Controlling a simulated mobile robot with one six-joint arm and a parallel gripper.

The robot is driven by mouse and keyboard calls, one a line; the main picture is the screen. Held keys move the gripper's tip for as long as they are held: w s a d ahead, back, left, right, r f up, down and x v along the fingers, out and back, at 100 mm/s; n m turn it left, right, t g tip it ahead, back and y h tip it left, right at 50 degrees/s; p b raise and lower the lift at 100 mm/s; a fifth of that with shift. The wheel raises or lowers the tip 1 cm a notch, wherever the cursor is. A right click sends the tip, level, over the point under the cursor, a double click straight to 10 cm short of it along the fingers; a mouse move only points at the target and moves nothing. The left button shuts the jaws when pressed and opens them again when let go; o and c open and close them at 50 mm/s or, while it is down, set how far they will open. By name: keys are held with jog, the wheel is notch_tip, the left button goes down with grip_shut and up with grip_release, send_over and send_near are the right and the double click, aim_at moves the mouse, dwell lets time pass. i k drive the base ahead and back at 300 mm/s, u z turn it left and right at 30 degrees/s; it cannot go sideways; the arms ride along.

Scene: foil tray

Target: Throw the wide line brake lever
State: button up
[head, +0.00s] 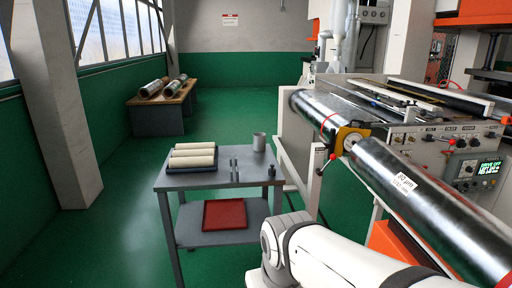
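A lever with a red ball knob (332,156) hangs beside the yellow bracket (348,136) at the inner end of the large shiny foil roll (425,205). A thin red curved piece (327,121) shows just above it. I cannot tell which of these, if either, is the wide line brake lever. The roll carries a white label reading "80 µm", with a smaller line that is hard to read. My white arm crosses the bottom right, in front of the roll. My gripper is out of view.
A grey cart (228,178) holds cream rolls (192,157), a grey cup (259,141) and, on its lower shelf, a red tray (225,214). The machine panel (440,139) has knobs and a lit screen (488,168). Green floor lies open at left.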

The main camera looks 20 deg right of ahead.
aim_at(333, 157)
jog(key=i, duration=1.45)
jog(key=z, duration=1.05)
jog(key=i, duration=0.55)
jog(key=z, duration=0.3)
jog(key=k, duration=0.75)
jog(key=z, duration=0.25)
jog(key=i, duration=0.75)
jog(key=u, duration=0.05)
